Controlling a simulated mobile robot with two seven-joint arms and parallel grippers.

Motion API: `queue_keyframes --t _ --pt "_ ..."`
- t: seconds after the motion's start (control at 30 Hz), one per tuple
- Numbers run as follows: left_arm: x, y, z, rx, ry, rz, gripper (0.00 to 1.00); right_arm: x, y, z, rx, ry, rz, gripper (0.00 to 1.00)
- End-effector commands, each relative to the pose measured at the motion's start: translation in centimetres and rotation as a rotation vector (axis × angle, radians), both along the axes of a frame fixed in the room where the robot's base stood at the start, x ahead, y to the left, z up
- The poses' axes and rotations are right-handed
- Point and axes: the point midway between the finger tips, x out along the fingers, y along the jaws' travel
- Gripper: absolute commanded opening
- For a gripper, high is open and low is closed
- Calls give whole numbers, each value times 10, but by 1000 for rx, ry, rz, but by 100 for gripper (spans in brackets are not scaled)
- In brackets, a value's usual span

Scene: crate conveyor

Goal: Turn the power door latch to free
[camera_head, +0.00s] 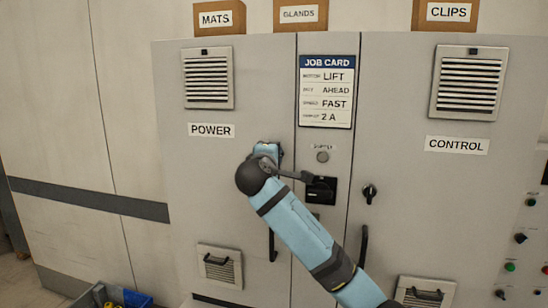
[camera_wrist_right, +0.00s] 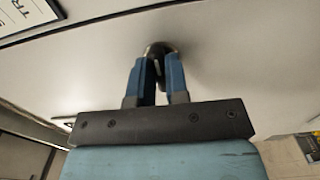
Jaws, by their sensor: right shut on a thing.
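The power door (camera_head: 215,165) is a grey cabinet door with a POWER label (camera_head: 211,130). Its latch (camera_wrist_right: 159,47) shows in the right wrist view as a small dark, rounded metal knob on the door face. My right gripper (camera_wrist_right: 158,72) has its two blue fingers closed around this latch, one on each side. In the head view my light-blue right arm and dark wrist cover the latch, so its angle cannot be read there. My left gripper is in neither view.
A black switch (camera_head: 320,190) sits just right of my wrist, under the job card (camera_head: 326,91). The control door (camera_head: 440,215) has its own latch (camera_head: 370,193) and handle (camera_head: 362,245). The power door handle (camera_head: 272,245) hangs below my wrist.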

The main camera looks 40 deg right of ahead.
Motion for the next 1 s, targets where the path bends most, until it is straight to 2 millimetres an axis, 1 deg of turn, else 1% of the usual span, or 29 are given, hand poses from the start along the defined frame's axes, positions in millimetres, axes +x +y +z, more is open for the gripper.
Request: queue_keyframes --t 0.17,0.2,0.27,0.3,0.57,0.67,0.77,1.0 --pt "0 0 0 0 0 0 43 0 0 0 -1 1 0 0" --pt "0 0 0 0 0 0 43 0 0 0 -1 1 0 24" --pt "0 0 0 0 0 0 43 0 0 0 -1 1 0 38" --pt "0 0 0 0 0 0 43 0 0 0 -1 1 0 40" --pt "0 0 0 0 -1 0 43 0 1 0 -1 1 1 40" --pt "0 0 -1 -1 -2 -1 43 -4 6 -1 -1 1 2 40" --pt "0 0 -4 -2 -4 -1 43 -13 16 -2 1 -1 4 40" --pt "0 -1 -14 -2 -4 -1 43 -48 58 -2 1 -2 5 40"
